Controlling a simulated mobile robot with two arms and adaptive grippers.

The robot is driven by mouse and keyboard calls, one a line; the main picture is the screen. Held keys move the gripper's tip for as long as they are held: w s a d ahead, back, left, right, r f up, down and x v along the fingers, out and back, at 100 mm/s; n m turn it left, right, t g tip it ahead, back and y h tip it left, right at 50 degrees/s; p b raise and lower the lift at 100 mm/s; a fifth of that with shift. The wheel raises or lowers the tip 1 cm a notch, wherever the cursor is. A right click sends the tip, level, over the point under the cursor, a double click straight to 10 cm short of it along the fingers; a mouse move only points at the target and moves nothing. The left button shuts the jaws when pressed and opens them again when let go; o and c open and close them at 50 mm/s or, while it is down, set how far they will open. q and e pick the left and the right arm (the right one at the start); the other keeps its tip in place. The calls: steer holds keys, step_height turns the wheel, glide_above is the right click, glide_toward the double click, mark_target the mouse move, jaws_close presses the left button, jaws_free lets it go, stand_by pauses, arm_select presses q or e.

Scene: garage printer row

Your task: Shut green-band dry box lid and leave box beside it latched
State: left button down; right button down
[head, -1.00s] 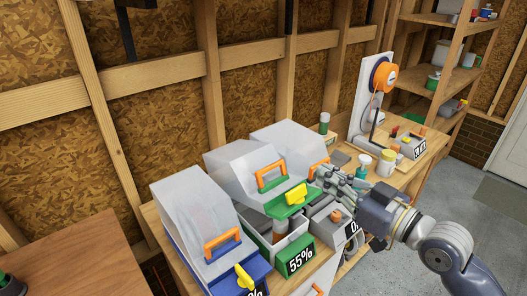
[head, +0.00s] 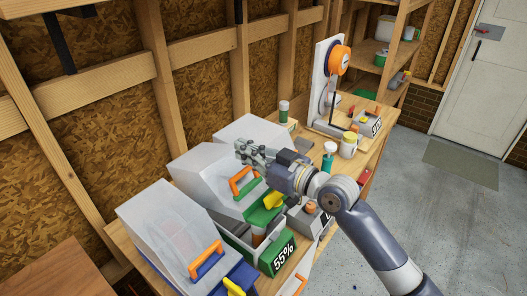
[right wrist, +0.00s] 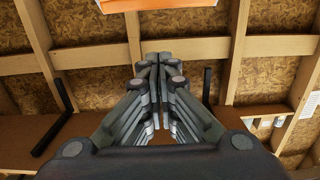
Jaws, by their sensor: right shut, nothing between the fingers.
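The green-band dry box (head: 262,262) stands mid-bench, its label reading 55%. Its clear lid (head: 196,172) is raised, with an orange handle (head: 243,183), a green front flap and a yellow latch (head: 275,201). A gap under the flap shows a brown item inside. The blue-band box (head: 210,284) stands to its left, its lid (head: 160,228) down; its yellow latch (head: 234,287) is partly cut by the frame edge. My right gripper (head: 243,148) is shut and empty, above the green-band lid near the handle. Its shut fingers fill the middle of the right wrist view (right wrist: 160,62).
Another clear lid (head: 252,132) rises behind my right gripper, its box partly hidden by my arm. An orange bar (right wrist: 175,4) crosses the wrist view's top.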

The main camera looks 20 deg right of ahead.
mark_target(248, 185)
steer(key=shift+x, duration=0.8)
steer(key=f, duration=0.1)
steer(key=s+f, duration=0.1)
steer(key=shift+d+f+p, duration=0.3)
steer(key=shift+d+f, duration=0.05)
steer(key=shift+s+d+f, duration=0.3)
steer(key=shift+s, duration=0.1)
arm_select(q)
steer(key=shift+r, duration=0.7)
arm_select(e)
steer(key=shift+w+a+f, duration=0.1)
steer(key=shift+f, duration=0.05)
